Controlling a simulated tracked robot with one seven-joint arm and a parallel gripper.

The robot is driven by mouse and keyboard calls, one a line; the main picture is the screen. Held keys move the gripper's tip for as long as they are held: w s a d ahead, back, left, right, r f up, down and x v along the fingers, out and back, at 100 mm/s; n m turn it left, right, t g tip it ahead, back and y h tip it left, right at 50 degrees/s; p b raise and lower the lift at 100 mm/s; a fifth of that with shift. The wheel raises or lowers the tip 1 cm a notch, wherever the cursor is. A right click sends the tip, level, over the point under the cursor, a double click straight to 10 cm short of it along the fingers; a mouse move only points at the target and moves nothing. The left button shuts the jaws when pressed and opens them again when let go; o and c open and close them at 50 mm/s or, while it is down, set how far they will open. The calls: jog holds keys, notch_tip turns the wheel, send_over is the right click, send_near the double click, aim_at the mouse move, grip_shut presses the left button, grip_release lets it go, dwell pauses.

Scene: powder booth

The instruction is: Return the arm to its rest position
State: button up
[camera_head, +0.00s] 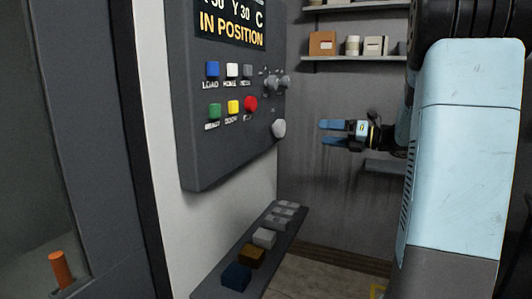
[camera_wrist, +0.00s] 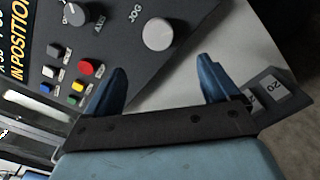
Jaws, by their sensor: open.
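My gripper (camera_head: 322,134) is in the head view, right of the control panel (camera_head: 222,150), with its two blue fingers pointing left. The fingers are apart and nothing is between them. My light blue arm fills the right side of that view. In the wrist view my gripper (camera_wrist: 160,82) is open and empty, with the panel's face and a large grey JOG knob (camera_wrist: 159,34) beyond the fingers. I cannot tell the exact gap to the panel, but no contact shows.
The panel has a lit screen (camera_head: 232,24) reading IN POSITION and several coloured buttons. Below it a ledge (camera_head: 212,286) carries several small blocks. Shelves (camera_head: 350,58) with boxes hang on the back wall. An orange peg (camera_head: 60,268) stands at lower left.

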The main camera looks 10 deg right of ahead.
jog(key=s+a+f+n+g+h, duration=0.4)
jog(key=s+a+n+g, duration=0.3)
jog(key=s+a+n, duration=0.65)
jog(key=s+d+f+n+t+h, duration=0.1)
jog(key=s+n+h, duration=0.4)
jog(key=n, duration=0.5)
jog(key=s+f+n+t+h, duration=0.1)
jog(key=s+f+n+h, duration=0.2)
jog(key=s+n, duration=0.7)
jog(key=h, duration=0.2)
jog(key=shift+s+d+f+h, duration=0.15)
jog(key=shift+d+f+h, duration=0.1)
jog(key=shift+d+h, duration=0.1)
